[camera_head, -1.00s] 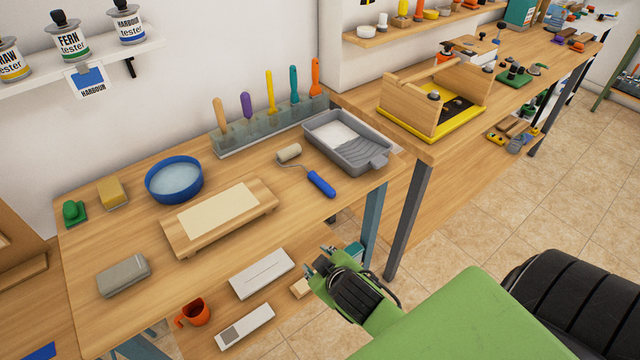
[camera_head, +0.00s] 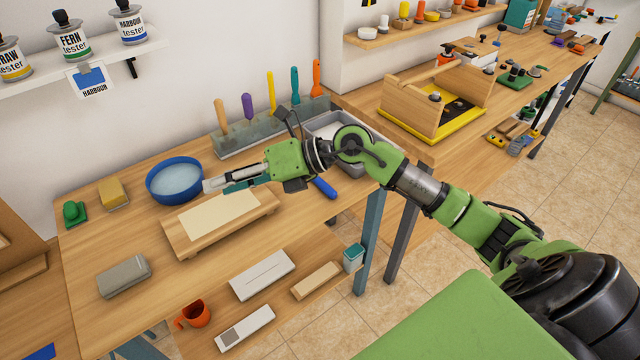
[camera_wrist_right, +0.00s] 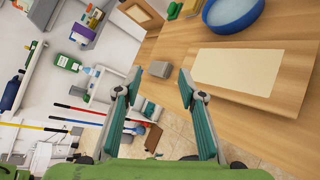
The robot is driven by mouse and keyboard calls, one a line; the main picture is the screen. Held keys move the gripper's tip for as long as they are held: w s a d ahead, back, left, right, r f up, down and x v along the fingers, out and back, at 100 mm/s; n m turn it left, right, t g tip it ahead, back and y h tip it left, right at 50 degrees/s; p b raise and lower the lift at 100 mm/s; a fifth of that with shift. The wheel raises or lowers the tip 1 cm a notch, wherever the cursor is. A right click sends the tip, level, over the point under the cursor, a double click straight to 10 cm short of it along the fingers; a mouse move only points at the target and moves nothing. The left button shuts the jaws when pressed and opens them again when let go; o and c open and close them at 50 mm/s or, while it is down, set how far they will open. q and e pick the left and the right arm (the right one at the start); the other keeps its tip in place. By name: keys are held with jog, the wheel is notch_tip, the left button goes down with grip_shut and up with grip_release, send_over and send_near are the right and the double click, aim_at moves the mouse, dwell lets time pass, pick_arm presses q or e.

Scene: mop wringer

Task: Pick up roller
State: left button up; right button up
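The roller's blue handle (camera_head: 324,188) shows on the workbench in the head view, beneath my right arm. Its fuzzy head and wire frame are hidden behind my right gripper and wrist. My right gripper (camera_head: 210,184) reaches left over the bench, near the blue bowl and above the raised wooden board. Its two fingers stand apart with nothing between them in the right wrist view (camera_wrist_right: 159,84). The roller does not show in the right wrist view. My left gripper is in neither view.
A blue bowl (camera_head: 174,183) and a wooden board with a cream sheet (camera_head: 222,214) lie near the gripper. A grey paint tray (camera_head: 326,122) is partly behind my arm. A rack of upright tools (camera_head: 235,141) lines the wall. A grey box (camera_head: 124,277) sits front left.

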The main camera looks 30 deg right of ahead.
jog(key=w+d+f+g+h, duration=0.1)
jog(key=d+f+h, duration=0.15)
jog(key=d, duration=0.35)
jog(key=d+f+g+h, duration=0.1)
jog(key=d+f+h, duration=0.1)
jog(key=d+h, duration=0.3)
jog(key=h, duration=0.4)
send_near(322, 181)
jog(key=shift+w+f+m+g+p, duration=0.2)
jog(key=shift+w+f+p, duration=0.25)
jog(key=shift+f, duration=0.15)
jog(key=shift+w+f+m+g+p, duration=0.1)
jog(key=shift+w+f+g+p, duration=0.1)
jog(key=shift+w+f+p, duration=0.3)
jog(key=shift+w+f, duration=0.1)
jog(key=shift+f, duration=0.5)
jog(key=shift+w+f+p, duration=0.15)
jog(key=shift+f+p, duration=0.1)
jog(key=shift+p, duration=0.05)
jog(key=p+x, duration=0.1)
jog(key=x, duration=0.2)
jog(key=shift+w+a+f, duration=0.15)
jog(key=shift+f, duration=0.15)
jog(key=shift+w+f+p, duration=0.15)
jog(key=shift+f+p, duration=0.15)
jog(key=shift+f, duration=0.15)
jog(key=shift+c, duration=0.4)
